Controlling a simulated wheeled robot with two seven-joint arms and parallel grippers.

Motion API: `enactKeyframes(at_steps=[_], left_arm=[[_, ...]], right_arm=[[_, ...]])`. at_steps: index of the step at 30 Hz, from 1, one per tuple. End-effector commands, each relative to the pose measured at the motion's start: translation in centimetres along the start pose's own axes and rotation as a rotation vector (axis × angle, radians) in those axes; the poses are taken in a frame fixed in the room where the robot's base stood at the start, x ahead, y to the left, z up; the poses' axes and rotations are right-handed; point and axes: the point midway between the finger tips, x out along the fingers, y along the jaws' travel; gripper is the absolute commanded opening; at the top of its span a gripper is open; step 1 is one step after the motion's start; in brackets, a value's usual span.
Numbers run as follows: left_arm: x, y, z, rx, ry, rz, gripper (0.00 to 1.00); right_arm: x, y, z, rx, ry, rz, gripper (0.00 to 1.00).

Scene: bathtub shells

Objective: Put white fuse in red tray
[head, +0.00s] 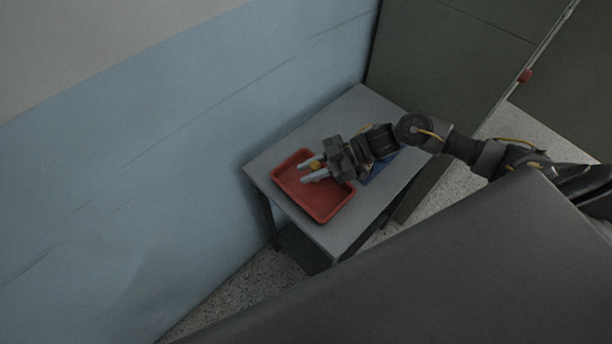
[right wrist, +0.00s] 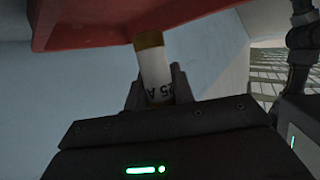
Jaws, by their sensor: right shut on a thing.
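The white fuse (right wrist: 153,68) has a brass-coloured cap and dark "25 A" lettering in the right wrist view. My right gripper (head: 313,173) is shut on it; in that wrist view its fingers (right wrist: 155,88) stand on both sides of the fuse. The tray's edge (right wrist: 90,38) fills the top of the wrist view. My left gripper is not in view.
The grey table (head: 355,108) stands beside a light blue wall (head: 170,150). A blue object (head: 378,173) lies on the table, mostly hidden under my right arm. The table's far end is clear.

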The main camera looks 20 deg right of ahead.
Motion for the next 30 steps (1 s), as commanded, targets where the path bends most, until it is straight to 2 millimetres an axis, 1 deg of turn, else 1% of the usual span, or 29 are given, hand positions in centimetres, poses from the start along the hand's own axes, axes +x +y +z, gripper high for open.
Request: enactKeyframes(at_steps=[3,7,9,15,18,25,29,30], left_arm=[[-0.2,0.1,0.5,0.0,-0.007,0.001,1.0],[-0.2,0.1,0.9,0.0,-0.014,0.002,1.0],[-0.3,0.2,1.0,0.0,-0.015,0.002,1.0],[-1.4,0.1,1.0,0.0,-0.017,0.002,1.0],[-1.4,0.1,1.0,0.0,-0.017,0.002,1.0],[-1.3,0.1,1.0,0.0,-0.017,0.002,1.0],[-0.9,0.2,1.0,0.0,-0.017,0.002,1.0],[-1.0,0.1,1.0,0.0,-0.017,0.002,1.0]], right_arm=[[0.7,0.2,0.3,0.0,0.001,0.001,0.02],[0.8,0.2,0.5,0.0,0.001,0.001,0.02],[1.4,0.2,0.7,0.001,0.001,0.001,0.02],[2.4,0.3,3.0,0.003,0.0,0.001,0.02],[2.6,0.3,3.6,0.001,0.0,0.001,0.02],[2.6,0.3,3.7,0.0,0.0,0.001,0.02],[2.8,0.2,4.1,0.0,0.001,0.001,0.02],[2.8,0.2,4.1,0.0,0.0,0.001,0.26]])
